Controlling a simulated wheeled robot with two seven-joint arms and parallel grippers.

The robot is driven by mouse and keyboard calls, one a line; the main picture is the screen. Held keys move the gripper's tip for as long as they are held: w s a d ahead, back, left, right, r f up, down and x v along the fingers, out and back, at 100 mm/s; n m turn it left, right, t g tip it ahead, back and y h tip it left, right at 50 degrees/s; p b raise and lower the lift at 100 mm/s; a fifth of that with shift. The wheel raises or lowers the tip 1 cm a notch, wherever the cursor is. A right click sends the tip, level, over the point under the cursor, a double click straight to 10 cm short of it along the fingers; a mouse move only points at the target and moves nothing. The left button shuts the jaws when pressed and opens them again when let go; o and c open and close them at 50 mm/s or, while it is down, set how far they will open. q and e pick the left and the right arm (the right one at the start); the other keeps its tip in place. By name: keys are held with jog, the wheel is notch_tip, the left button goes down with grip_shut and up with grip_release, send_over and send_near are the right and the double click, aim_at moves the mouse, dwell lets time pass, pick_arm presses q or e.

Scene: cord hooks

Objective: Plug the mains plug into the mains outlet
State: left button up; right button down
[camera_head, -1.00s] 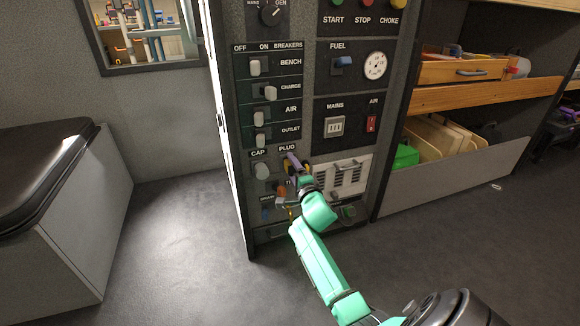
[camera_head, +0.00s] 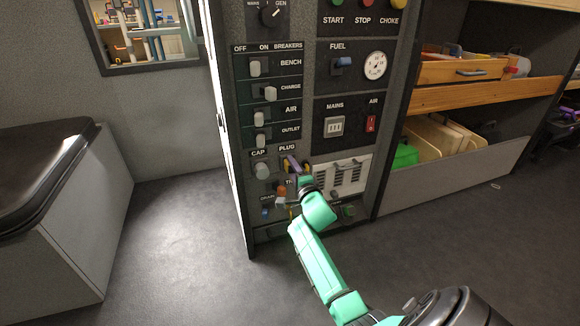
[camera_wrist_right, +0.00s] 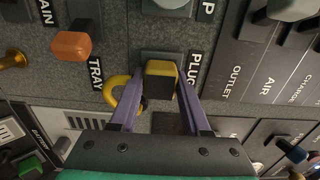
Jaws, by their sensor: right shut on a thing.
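The mains plug (camera_wrist_right: 160,82), a yellow and black block, sits against a dark mount below the PLUG label in the right wrist view. A yellow cord (camera_wrist_right: 118,92) loops beside it. My right gripper (camera_head: 293,163) is at the plug's place on the panel; in the right wrist view its purple fingers (camera_wrist_right: 161,90) are shut on the plug's two sides. I cannot tell whether the plug is clear of its mount. The mains outlet (camera_head: 334,126), a pale slotted square under the MAINS label, is up and to the right of my gripper. My left gripper is out of view.
The CAP knob (camera_head: 262,170) is just left of the gripper, and the orange TRAY knob (camera_wrist_right: 72,46) is close by. A white vent (camera_head: 345,178) is on the right. Breaker switches (camera_head: 270,93) line the panel above. Shelves (camera_head: 470,97) stand farther right.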

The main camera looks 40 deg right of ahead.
jog(key=shift+s+a+r+p, duration=0.1)
jog(key=shift+s+a+p, duration=0.05)
jog(key=shift+s+p, duration=0.15)
jog(key=p+v, duration=0.4)
jog(key=v, duration=0.1)
jog(key=shift+s+p, duration=0.2)
jog(key=shift+p, duration=0.15)
dwell(0.5)
